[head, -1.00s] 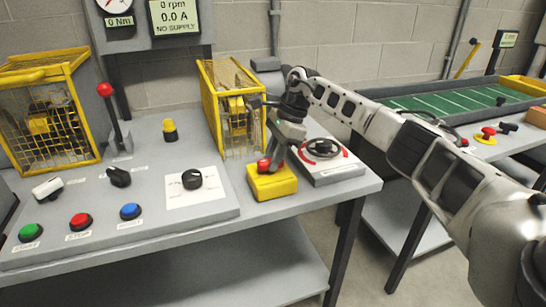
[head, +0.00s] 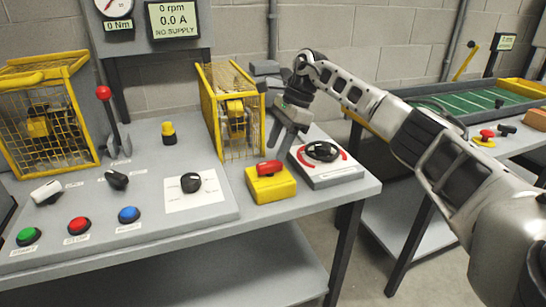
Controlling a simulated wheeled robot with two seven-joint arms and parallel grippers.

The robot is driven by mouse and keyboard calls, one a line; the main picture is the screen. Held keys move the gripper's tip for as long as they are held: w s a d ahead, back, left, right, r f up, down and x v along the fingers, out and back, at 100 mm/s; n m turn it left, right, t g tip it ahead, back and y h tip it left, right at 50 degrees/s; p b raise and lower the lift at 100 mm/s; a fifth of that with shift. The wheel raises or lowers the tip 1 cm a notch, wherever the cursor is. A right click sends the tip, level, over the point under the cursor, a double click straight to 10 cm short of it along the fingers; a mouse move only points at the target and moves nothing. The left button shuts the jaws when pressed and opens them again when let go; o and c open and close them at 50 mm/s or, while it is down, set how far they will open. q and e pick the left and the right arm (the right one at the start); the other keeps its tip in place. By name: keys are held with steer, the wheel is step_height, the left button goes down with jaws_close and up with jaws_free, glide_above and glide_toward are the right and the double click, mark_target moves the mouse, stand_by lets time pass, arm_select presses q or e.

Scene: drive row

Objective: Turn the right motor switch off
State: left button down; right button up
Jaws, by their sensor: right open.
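My right gripper (head: 279,142) is open and empty. It hangs above the back of the bench, behind a yellow switch box (head: 271,187) and left of a grey box with a black rotary handle on a red-marked dial (head: 321,152). The yellow box has a red handle (head: 269,168) lying crosswise on top; the gripper is apart from it. The sloped panel carries a white switch (head: 47,191), a black switch (head: 117,180) and a black knob (head: 190,182) on a white plate. Their labels are too small to read, so I cannot tell which is the right motor switch. My left gripper is out of view.
Yellow wire cages (head: 49,110) and (head: 213,112) stand at the back of the bench. Between them are a red-knobbed lever (head: 104,93) and a yellow button (head: 168,131). Green (head: 29,236), red (head: 79,226) and blue (head: 129,215) buttons line the panel front.

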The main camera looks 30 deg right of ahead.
steer(key=v, duration=1.1)
steer(key=shift+r+p, duration=0.25)
steer(key=shift+p, duration=0.2)
steer(key=shift+d, duration=0.1)
